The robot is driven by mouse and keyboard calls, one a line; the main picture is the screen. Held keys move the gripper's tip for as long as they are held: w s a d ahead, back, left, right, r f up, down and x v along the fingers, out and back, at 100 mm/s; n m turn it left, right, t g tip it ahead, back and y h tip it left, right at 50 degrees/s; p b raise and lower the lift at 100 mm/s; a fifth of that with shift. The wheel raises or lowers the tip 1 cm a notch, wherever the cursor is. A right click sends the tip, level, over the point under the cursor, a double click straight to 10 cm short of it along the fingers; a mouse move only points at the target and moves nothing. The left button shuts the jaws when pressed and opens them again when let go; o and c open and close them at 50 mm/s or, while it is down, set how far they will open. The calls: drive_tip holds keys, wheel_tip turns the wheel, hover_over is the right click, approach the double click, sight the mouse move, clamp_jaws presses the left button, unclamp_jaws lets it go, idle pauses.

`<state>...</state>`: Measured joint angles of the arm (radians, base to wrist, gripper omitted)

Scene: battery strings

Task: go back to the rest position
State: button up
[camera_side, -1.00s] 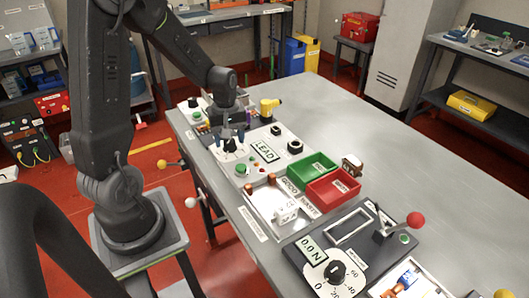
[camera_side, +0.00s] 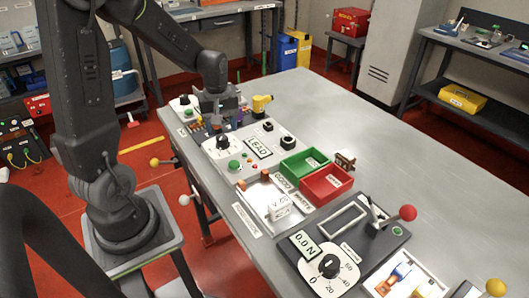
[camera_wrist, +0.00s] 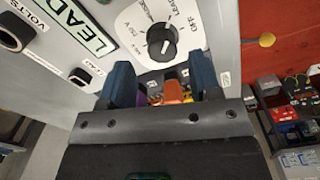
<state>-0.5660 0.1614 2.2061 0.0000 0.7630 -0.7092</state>
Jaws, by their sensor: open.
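My gripper (camera_wrist: 163,88) shows in the wrist view with its two blue-padded fingers apart. Purple and orange items (camera_wrist: 174,90) show between and beyond the fingers, and I cannot tell that either finger touches them. In the side view my gripper is above the far left end of the bench, partly hidden by my own wrist. The white dial panel (camera_side: 222,143) with a black knob (camera_wrist: 161,43) lies just in front of it. The panel's display reads LEAD (camera_side: 259,147).
A green bin (camera_side: 304,164) and a red bin (camera_side: 326,185) stand mid-bench beside a white tray (camera_side: 245,205). A yellow tool (camera_side: 261,104) stands near my gripper. A force gauge (camera_side: 329,267) and a red-knobbed lever (camera_side: 407,213) are nearer.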

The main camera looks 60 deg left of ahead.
drive_tip(key=s+d+r+m+t, duration=0.2)
drive_tip(key=s+d+r+m, duration=0.3)
drive_tip(key=d+r+m, duration=0.2)
drive_tip(key=s+d+r+m+t, duration=0.3)
drive_tip(key=d+r+m, duration=0.4)
drive_tip(key=d, duration=0.4)
drive_tip(key=shift+s+m, duration=0.3)
drive_tip(key=shift+s, duration=0.6)
